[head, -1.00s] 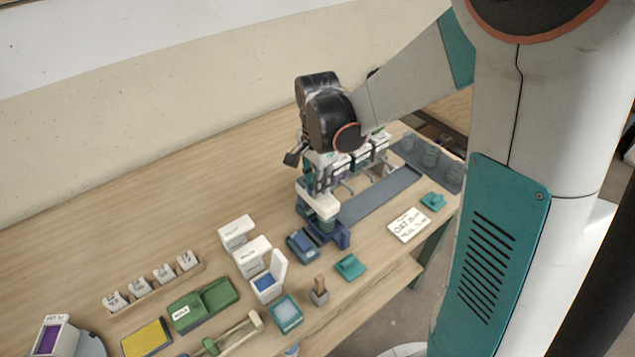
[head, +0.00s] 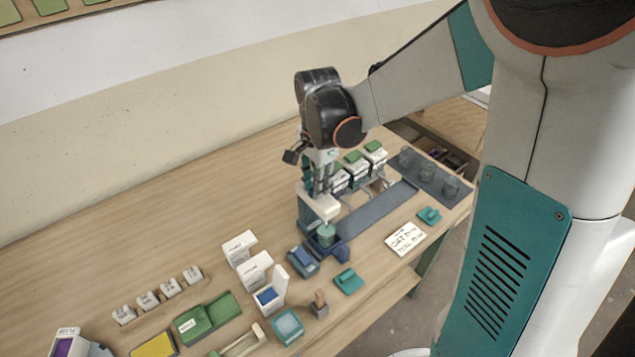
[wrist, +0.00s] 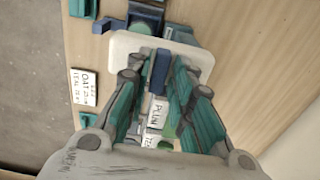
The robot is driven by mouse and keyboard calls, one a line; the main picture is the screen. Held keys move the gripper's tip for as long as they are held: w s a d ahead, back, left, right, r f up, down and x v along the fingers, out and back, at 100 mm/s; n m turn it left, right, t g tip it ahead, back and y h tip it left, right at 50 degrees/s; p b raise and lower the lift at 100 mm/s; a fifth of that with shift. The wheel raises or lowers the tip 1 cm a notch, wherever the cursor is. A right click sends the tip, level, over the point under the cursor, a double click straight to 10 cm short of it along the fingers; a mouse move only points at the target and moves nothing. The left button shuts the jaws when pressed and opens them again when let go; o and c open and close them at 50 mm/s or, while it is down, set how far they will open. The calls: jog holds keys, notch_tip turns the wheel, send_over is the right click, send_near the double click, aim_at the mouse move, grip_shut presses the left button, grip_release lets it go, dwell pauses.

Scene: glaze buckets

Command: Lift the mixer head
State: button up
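The mixer has a white head (head: 320,204) over a dark blue base (head: 343,252), with a teal cup (head: 326,236) under the head. In the wrist view, the head's white, rounded plate (wrist: 122,46) lies beyond my fingers. My gripper (head: 321,188) points down at the head in the head view. In the wrist view my gripper (wrist: 159,78) has its teal fingers apart, with a dark blue upright part (wrist: 160,70) between them. Gaps show beside that part. I cannot tell exactly where the fingertips touch the head.
White boxes (head: 240,248), a blue device (head: 303,261) and a teal item (head: 348,281) stand in front. A written card (head: 405,239) lies right. Green-lidded buckets (head: 374,152) and clear jars (head: 450,186) stand behind. The table's left rear is clear.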

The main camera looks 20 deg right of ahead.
notch_tip(320, 180, up, 12)
dwell(0.7)
jog(key=shift+s, duration=0.1)
jog(key=s+n+t, duration=0.7)
jog(key=s+n, duration=0.7)
jog(key=s, duration=0.1)
jog(key=shift+s+d+f, duration=0.15)
jog(key=shift+s+f, duration=0.1)
jog(key=shift+s, duration=0.1)
dwell(0.6)
